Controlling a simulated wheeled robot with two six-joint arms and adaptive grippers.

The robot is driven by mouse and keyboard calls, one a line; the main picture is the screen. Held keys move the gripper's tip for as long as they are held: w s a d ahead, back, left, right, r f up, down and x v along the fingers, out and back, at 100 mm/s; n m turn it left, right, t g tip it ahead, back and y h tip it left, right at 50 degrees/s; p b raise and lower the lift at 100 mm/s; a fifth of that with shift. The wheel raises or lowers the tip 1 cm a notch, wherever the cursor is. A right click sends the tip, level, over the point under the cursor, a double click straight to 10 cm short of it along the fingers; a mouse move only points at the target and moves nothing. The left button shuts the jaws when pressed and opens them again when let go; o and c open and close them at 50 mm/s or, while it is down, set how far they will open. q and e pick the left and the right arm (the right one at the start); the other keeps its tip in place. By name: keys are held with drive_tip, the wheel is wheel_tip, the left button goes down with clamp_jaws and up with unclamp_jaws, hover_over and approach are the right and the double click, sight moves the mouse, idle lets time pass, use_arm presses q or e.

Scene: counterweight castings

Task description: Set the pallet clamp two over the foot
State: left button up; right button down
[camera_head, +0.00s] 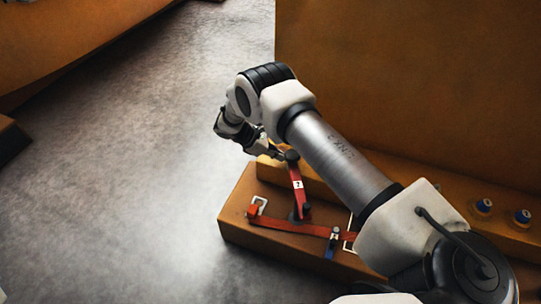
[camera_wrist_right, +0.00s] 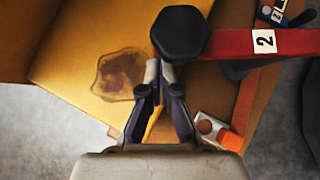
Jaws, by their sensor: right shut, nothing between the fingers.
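Pallet clamp two is a red bar (camera_head: 298,180) with a white label "2", rising from a dark pivot on the orange-brown pallet's edge. Its red bar also shows in the right wrist view (camera_wrist_right: 290,42), ending in a black hex knob (camera_wrist_right: 180,33). My right gripper (camera_head: 282,154) is at the knob end of the bar. In the wrist view my right gripper (camera_wrist_right: 158,72) is shut and empty, its fingertips just below the knob; whether they touch it I cannot tell. An orange piece by a white outline (camera_head: 257,207) lies left of the pivot; I cannot tell whether it is the foot.
A second red bar (camera_head: 290,226) lies low along the pallet (camera_head: 235,222), with a blue-handled part (camera_head: 331,244) near its right end. Blue-topped knobs (camera_head: 484,206) stand at the right. A tall brown wall (camera_head: 400,80) rises behind.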

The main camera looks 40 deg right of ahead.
drive_tip(key=s+d+m+g, duration=0.1)
drive_tip(key=d, duration=0.1)
drive_tip(key=d+m+g+y+b, duration=0.1)
drive_tip(key=d+m, duration=0.1)
drive_tip(key=s+d+m+y, duration=0.1)
drive_tip(key=d, duration=0.1)
drive_tip(key=shift+s+m+g+b, duration=0.35)
drive_tip(key=shift+m+g, duration=0.05)
use_arm(q)
drive_tip(key=shift+w+d+f, duration=0.1)
drive_tip(key=shift+w+f, duration=0.1)
drive_tip(key=shift+f, duration=0.4)
drive_tip(key=shift+w+f, duration=0.15)
drive_tip(key=shift+f, duration=0.4)
use_arm(e)
drive_tip(key=shift+s+d+m+g+y, duration=0.4)
drive_tip(key=shift+s+d+m+y, duration=0.2)
drive_tip(key=shift+d+m+y, duration=0.15)
drive_tip(key=shift+s, duration=0.1)
use_arm(q)
drive_tip(key=shift+r, duration=0.1)
